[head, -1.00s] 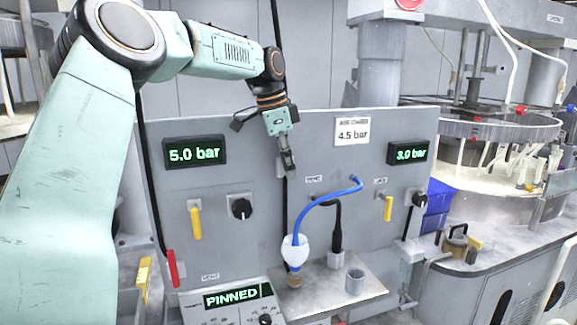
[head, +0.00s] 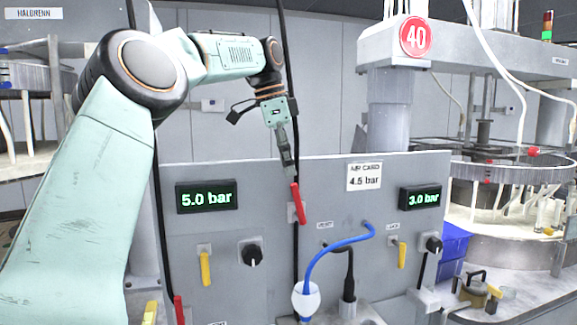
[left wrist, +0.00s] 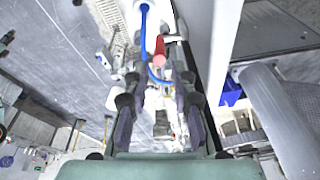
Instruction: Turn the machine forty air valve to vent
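A red valve lever (head: 298,203) stands near upright on the grey panel (head: 330,200), tilted slightly. It also shows as a red handle in the left wrist view (left wrist: 159,52). My left gripper (head: 287,160) is just above this lever in the head view, pointing down. In the left wrist view its fingers (left wrist: 157,85) are apart, with nothing held between them; the handle appears beyond them. A second red lever (head: 179,310) is at the panel's lower left, cut off by the frame. My right gripper is not seen.
Yellow levers (head: 206,268) and black knobs (head: 253,253) sit on the panel. Displays read 5.0 bar (head: 207,198) and 3.0 bar (head: 420,198); a card (head: 365,177) reads 4.5 bar. A blue hose (head: 335,245) arches before the panel. Black cables hang near the gripper.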

